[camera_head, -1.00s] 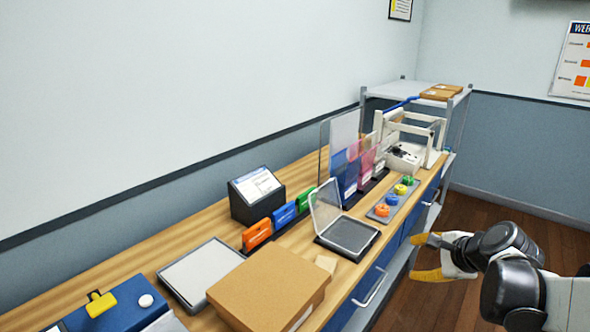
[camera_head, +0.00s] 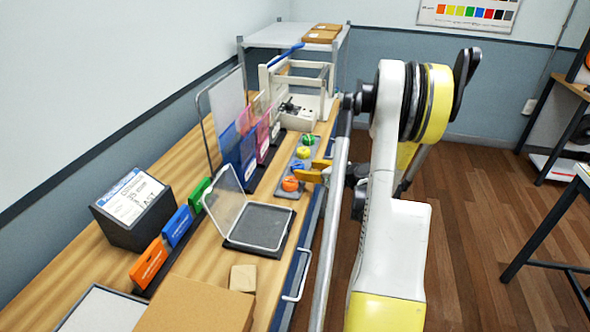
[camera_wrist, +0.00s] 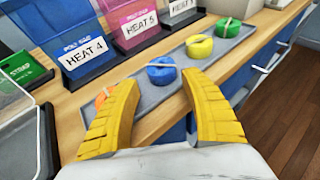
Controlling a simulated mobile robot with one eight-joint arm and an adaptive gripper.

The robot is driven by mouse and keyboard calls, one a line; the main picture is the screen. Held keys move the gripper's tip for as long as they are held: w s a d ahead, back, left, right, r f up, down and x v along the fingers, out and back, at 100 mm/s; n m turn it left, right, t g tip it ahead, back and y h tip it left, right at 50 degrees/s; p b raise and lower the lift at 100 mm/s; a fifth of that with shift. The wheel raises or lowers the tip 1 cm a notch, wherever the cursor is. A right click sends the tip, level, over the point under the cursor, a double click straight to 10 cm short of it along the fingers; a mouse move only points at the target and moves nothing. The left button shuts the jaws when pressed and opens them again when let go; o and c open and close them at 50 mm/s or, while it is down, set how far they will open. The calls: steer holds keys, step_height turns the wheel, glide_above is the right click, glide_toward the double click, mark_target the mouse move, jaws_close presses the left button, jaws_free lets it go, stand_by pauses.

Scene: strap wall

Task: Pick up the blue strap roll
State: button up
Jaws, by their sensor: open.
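The blue strap roll (camera_wrist: 162,72) lies on a grey tray (camera_wrist: 158,96) in the wrist view, just beyond my fingertips and between their lines. It shows small in the head view (camera_head: 297,164), beside the gripper. My gripper (camera_wrist: 160,80) has yellow fingers, is open and holds nothing. In the head view the gripper (camera_head: 316,172) hovers at the counter's right edge, by the tray. An orange roll (camera_wrist: 103,97) is partly hidden behind the left finger. A yellow roll (camera_wrist: 199,46) and a green roll (camera_wrist: 228,27) lie farther along the tray.
Upright clear bins labelled HEAT (camera_wrist: 88,58) stand left of the tray. An open clear-lidded case (camera_head: 258,226), a cardboard box (camera_head: 195,308) and a small wooden block (camera_head: 243,278) sit nearer on the counter. A white frame machine (camera_head: 300,110) stands beyond the tray. Drawer handles stick out along the counter front.

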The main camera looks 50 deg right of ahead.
mark_target(300, 166)
steer(key=x, duration=0.2)
steer(key=b+x, duration=0.2)
steer(key=x, duration=0.1)
steer(key=shift+w+d+r, duration=0.15)
steer(key=shift+w+d, duration=0.05)
steer(key=shift+w, duration=0.25)
steer(key=shift+s, duration=0.1)
steer(key=c, duration=0.8)
